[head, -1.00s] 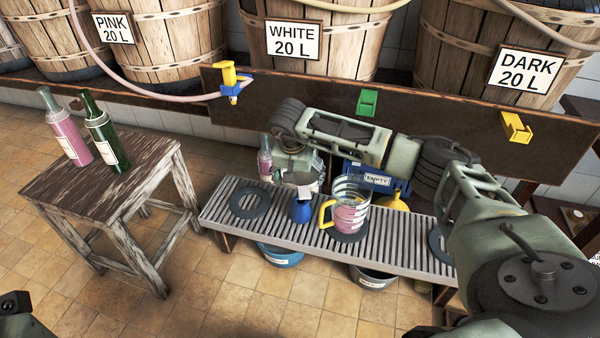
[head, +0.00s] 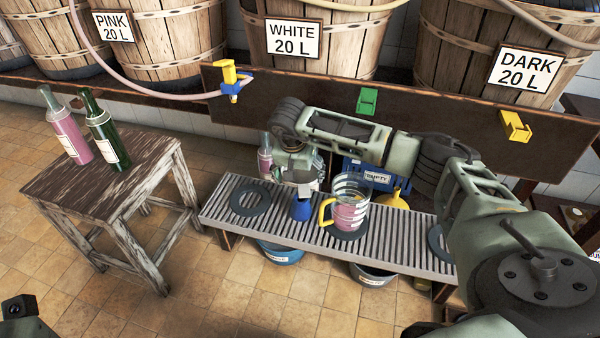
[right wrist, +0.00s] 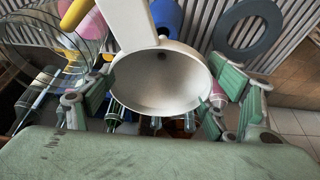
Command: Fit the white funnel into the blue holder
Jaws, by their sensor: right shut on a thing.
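The white funnel (right wrist: 160,82) is in my right gripper (right wrist: 165,100), whose fingers are shut on it at both sides in the right wrist view. Its wide mouth faces the camera and a flat white tab rises from its rim. In the head view my right gripper (head: 303,172) is just above the blue holder (head: 301,210), and only a little white of the funnel shows there. The blue holder (right wrist: 166,14) is partly behind the funnel in the wrist view. The spout is hidden, so I cannot tell whether it touches the holder. My left gripper's fingers are out of view.
The holder stands on a slatted bench (head: 222,212) between a dark ring (head: 250,200) and a jug (head: 351,205) of pink liquid with a yellow handle. A blue box (head: 372,176) and a yellow funnel (head: 397,200) are behind. A stool (head: 60,186) holds two bottles.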

